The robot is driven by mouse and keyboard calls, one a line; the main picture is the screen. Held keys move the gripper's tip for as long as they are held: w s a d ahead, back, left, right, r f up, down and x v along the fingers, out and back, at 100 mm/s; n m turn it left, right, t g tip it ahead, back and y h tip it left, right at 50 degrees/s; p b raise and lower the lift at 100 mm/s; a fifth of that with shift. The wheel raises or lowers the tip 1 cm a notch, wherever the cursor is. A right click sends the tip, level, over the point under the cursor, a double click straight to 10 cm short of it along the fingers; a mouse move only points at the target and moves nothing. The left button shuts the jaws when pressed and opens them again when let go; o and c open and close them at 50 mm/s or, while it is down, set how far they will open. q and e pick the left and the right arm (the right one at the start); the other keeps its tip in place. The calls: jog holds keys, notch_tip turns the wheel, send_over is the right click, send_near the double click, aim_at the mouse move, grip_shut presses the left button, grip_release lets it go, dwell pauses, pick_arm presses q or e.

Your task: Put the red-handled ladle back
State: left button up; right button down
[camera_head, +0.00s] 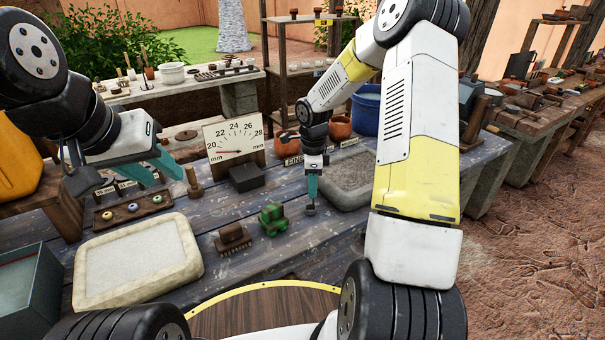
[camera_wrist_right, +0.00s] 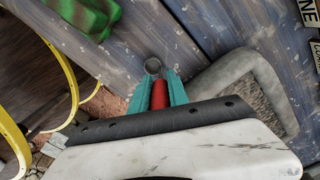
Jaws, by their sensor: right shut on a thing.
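The red-handled ladle (camera_wrist_right: 159,95) is in my right gripper (camera_wrist_right: 158,88); its red handle lies between the two teal fingers and its round grey metal end points away from my wrist. In the head view, my right gripper (camera_head: 312,185) points down over the bench between the green object and the right stone-rimmed tray, with the ladle's grey end (camera_head: 310,211) below the fingers. I cannot tell whether it touches the bench. The handle is mostly hidden there. My left gripper (camera_head: 154,172) is open and empty above the left of the bench, its teal fingers apart.
A green object (camera_head: 272,219) and brown brush (camera_head: 233,239) lie left of the ladle. A pale-rimmed tray (camera_head: 190,246) is front left, another stone-rimmed tray (camera_head: 329,198) right. A dial board (camera_head: 234,137), dark block (camera_head: 246,178), orange pot (camera_head: 340,128) and blue bucket (camera_head: 366,112) stand behind.

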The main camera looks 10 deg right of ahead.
jog(key=c, duration=1.3)
grip_release()
jog(key=shift+f, duration=0.1)
notch_tip(320, 180, up, 12)
jog(key=shift+f, duration=0.1)
jog(key=shift+s+r, duration=0.1)
jog(key=shift+r, duration=0.35)
jog(key=s+a+r+n+t, duration=0.1)
jog(key=s+r+n+t, duration=0.1)
jog(key=s+r+n, duration=0.3)
jog(key=s+a+r+n+t+y, duration=0.1)
jog(key=s+r+n+t, duration=0.1)
jog(key=s+r+n, duration=0.3)
jog(key=s+a+r+n+t+y, duration=0.1)
jog(key=s+r+n, duration=0.4)
jog(key=s+n, duration=0.6)
jog(key=shift+s+t, duration=0.6)
jog(key=shift+s, duration=1.55)
